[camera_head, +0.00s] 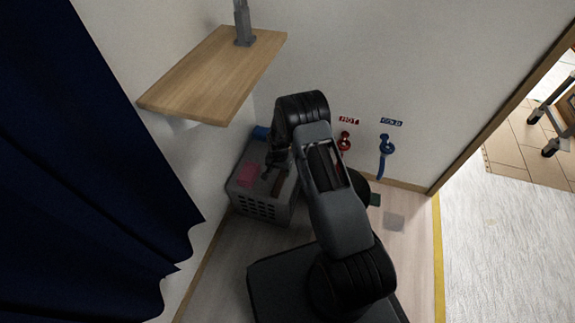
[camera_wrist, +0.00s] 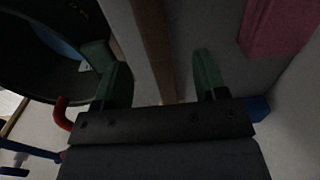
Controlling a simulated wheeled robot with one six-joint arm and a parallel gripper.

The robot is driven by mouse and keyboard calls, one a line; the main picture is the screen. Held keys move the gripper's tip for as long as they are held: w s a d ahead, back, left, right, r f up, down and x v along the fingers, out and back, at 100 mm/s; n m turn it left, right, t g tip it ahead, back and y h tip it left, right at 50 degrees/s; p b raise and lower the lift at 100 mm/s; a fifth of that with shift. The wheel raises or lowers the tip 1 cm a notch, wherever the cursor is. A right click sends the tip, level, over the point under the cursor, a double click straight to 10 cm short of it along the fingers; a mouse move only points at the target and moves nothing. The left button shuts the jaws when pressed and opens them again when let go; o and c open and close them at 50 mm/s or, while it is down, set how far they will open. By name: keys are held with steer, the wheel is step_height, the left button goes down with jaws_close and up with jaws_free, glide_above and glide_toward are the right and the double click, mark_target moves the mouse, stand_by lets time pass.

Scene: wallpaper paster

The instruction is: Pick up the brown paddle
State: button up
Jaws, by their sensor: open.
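The brown paddle (camera_head: 278,185) stands in the grey basket (camera_head: 262,208) by the wall, and only a short brown part of it shows. In the wrist view a long brown strip, which looks like the paddle (camera_wrist: 152,40), runs between my two green fingertips. My gripper (camera_head: 276,168) is over the basket; in the wrist view its fingers (camera_wrist: 162,80) are open, one on each side of the brown strip. I see gaps beside the strip, but I cannot tell how deep it lies between the fingers.
A pink object (camera_head: 247,175) lies in the basket, left of the paddle. A dark round container (camera_wrist: 50,45) is close at the left in the wrist view. A wooden shelf (camera_head: 215,75) juts out above, and red (camera_head: 345,141) and blue (camera_head: 387,145) valves are on the wall.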

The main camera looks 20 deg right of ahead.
mark_target(281, 178)
steer(key=shift+s+d+f+b, duration=0.1)
steer(key=shift+f+b, duration=0.65)
steer(key=shift+f, duration=0.75)
steer(key=shift+s+d+f+b, duration=0.1)
steer(key=shift+f+b, duration=0.65)
steer(key=shift+f, duration=0.75)
steer(key=shift+r, duration=0.1)
steer(key=c, duration=1)
steer(key=shift+r, duration=0.1)
